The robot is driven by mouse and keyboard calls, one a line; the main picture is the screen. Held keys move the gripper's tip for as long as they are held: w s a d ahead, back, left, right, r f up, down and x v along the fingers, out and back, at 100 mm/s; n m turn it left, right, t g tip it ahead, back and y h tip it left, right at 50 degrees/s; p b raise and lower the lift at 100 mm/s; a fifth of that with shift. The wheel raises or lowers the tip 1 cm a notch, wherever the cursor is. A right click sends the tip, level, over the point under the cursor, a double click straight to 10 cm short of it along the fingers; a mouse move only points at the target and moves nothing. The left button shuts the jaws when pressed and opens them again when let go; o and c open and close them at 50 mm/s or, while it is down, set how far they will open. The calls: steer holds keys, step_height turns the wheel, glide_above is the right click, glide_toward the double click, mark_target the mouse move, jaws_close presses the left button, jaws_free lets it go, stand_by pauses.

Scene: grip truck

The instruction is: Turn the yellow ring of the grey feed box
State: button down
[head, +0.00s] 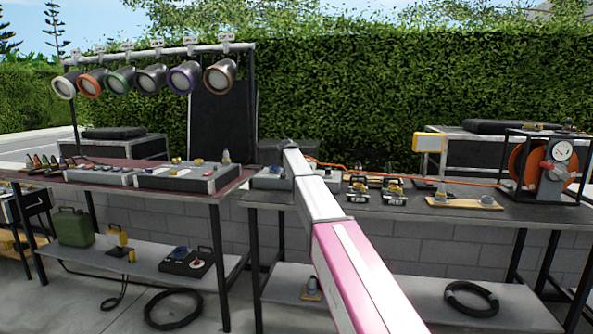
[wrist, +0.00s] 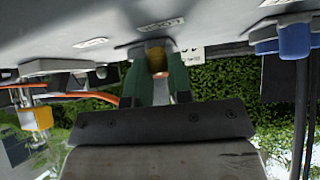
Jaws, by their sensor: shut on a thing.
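The grey feed box (head: 270,180) stands on the middle table in the head view, partly hidden behind my arm. In the wrist view its grey face (wrist: 220,28) fills the top, with white labels. The yellow ring (wrist: 155,56) sits on that face, between the green fingers of my gripper (wrist: 157,75). The fingers are closed on the ring from both sides. In the head view my arm hides the ring and the fingers.
A blue connector (wrist: 293,40) with a dark cable is at the right in the wrist view. An orange cable (head: 430,179) runs across the middle table to a reel (head: 540,165). Several small fittings crowd the tabletop. A lamp rail (head: 160,50) stands at left.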

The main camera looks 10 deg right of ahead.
steer(key=c, duration=1.1)
jaws_free()
steer(key=shift+f, duration=0.1)
steer(key=shift+o, duration=0.2)
steer(key=v, duration=1)
steer(key=shift+s+r, duration=0.25)
steer(key=shift+r, duration=0.05)
steer(key=shift+a, duration=0.15)
